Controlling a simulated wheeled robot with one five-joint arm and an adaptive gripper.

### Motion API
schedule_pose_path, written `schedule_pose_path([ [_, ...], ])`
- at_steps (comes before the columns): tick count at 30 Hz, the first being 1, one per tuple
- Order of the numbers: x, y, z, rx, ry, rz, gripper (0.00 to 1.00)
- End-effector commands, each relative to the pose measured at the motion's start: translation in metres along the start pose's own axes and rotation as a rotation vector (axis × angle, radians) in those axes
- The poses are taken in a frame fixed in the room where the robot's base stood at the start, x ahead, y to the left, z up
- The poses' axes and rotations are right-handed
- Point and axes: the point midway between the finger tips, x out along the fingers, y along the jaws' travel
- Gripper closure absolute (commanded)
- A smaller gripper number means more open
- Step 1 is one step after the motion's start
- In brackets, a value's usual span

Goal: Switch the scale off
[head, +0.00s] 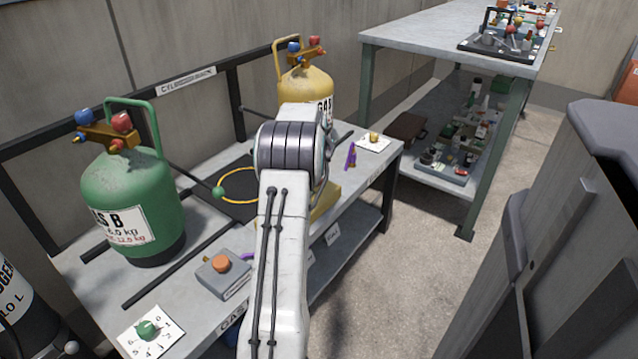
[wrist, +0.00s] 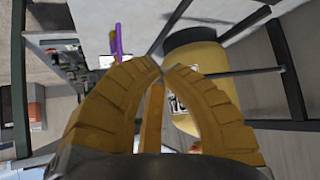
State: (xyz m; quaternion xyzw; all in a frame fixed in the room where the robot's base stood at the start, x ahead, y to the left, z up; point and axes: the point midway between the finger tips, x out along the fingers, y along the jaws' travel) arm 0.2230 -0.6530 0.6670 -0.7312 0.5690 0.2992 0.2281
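I cannot tell for sure which item is the scale. A small grey box with an orange knob (head: 221,263) sits on the front of the grey bench. A dark flat plate (head: 232,178) lies behind it, with a yellow ring (head: 238,200) on it. In the head view my arm hides most of my gripper; a yellow part of it (head: 325,203) shows over the bench's right half. In the wrist view my gripper's yellow fingers (wrist: 161,68) meet at their tips, with nothing visibly held. The yellow cylinder (wrist: 207,57) lies beyond them.
A green cylinder (head: 130,200) stands on the bench's left, a yellow cylinder (head: 307,88) at its back right. Dials with a green knob (head: 147,330) and a yellow knob (head: 374,137) sit at the ends. A purple item (head: 351,156) stands near the right dial. Another table (head: 420,40) stands behind.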

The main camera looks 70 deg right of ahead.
Motion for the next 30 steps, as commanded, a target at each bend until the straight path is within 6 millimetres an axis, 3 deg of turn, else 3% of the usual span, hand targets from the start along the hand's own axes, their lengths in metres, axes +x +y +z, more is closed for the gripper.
schedule_pose_path([
  [15, 0.041, 0.0, 0.042, 0.0, 0.0, 0.0, 1.0],
  [29, 0.044, 0.0, 0.045, 0.0, 0.001, 0.0, 1.0],
  [30, 0.044, 0.0, 0.045, 0.0, 0.001, 0.0, 0.96],
])
